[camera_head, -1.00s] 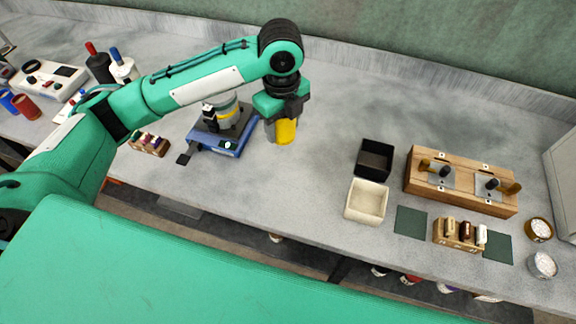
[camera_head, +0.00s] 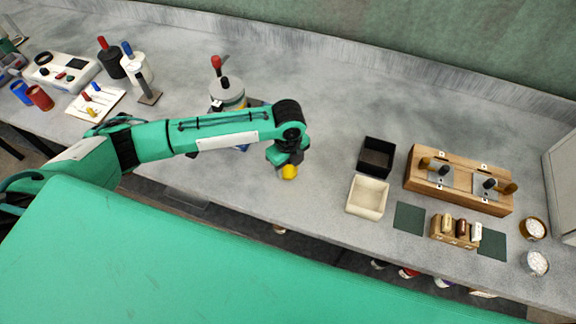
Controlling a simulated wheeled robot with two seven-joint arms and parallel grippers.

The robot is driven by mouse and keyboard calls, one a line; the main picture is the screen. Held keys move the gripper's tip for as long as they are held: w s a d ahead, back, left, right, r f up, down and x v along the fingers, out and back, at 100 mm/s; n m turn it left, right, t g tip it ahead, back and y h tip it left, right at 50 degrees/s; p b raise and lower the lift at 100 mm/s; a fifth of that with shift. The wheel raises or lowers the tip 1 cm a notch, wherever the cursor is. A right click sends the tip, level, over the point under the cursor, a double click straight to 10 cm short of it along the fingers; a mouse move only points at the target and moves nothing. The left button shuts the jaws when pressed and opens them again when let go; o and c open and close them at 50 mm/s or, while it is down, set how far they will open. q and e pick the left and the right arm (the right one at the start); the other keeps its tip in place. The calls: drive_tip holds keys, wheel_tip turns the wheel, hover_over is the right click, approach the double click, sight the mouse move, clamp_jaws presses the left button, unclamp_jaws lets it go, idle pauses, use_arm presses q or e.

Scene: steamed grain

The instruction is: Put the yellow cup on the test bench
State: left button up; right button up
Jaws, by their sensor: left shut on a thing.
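The yellow cup (camera_head: 289,172) is in the jaws of my left gripper (camera_head: 285,162), in the middle of the head view. Only a small round part of the cup shows below the gripper; the rest is hidden by it. The cup is over the grey test bench (camera_head: 330,125), left of the black and cream boxes. I cannot tell whether it touches the bench top. My right gripper is not in view.
A black box (camera_head: 376,157) and a cream box (camera_head: 368,197) stand right of the cup. A wooden rack (camera_head: 460,180) lies further right. A device with a red-knobbed top (camera_head: 228,92) stands behind my left arm. Bare bench lies behind the gripper.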

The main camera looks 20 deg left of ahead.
use_arm(q)
drive_tip(key=shift+f, duration=0.95)
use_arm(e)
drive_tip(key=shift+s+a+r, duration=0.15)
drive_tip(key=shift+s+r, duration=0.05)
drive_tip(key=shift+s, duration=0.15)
use_arm(q)
drive_tip(key=o, duration=1)
drive_tip(key=shift+f, duration=0.15)
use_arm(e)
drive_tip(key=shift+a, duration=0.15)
use_arm(q)
wheel_tip(320, 180, up, 12)
drive_tip(key=b, duration=0.3)
drive_tip(key=shift+r, duration=0.2)
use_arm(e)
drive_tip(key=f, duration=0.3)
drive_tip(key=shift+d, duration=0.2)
